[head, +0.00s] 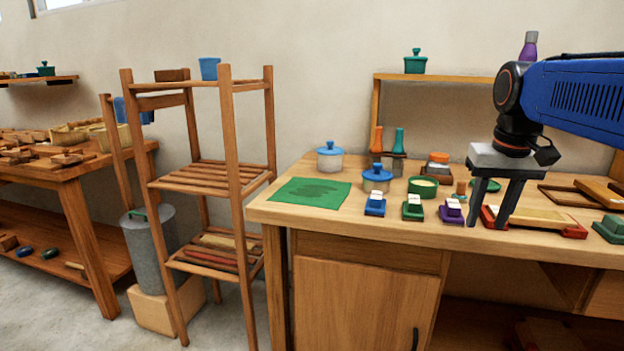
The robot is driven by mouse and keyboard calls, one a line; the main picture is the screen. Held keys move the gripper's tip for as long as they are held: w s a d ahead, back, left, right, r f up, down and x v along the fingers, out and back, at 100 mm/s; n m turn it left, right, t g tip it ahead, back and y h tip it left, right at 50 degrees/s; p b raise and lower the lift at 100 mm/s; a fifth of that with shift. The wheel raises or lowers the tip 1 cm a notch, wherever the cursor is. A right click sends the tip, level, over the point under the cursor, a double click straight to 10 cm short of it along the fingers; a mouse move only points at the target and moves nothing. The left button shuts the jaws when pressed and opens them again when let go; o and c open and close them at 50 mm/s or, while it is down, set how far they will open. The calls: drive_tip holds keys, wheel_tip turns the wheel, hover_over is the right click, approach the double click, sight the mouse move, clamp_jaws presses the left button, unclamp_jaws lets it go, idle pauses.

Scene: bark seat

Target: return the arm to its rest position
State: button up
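My gripper (493,217) hangs from my blue arm at the right of the head view, pointing down over the front part of the wooden workbench (355,220). Its two dark fingers are spread apart and I see nothing held between them. A small purple block with a pale top (451,211) sits just left of the fingers.
A green mat (311,192), blue-lidded jars (377,179), a green bowl (423,187) and small blue (375,205) and green (413,208) blocks stand on the bench. A raised shelf (440,77) is behind. A slatted rack (212,178) stands left.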

drive_tip(key=s+a+f+n+t, duration=0.1)
drive_tip(key=s+a+f, duration=0.2)
drive_tip(key=s+f, duration=0.6)
drive_tip(key=s+a+f+t, duration=0.1)
drive_tip(key=s+a+f, duration=0.2)
drive_tip(key=s+f, duration=0.5)
wheel_tip(320, 180, down, 3)
drive_tip(key=shift+s+a+r+n+t, duration=0.1)
drive_tip(key=shift+s+a+n+t, duration=0.25)
drive_tip(key=shift+n+t, duration=0.05)
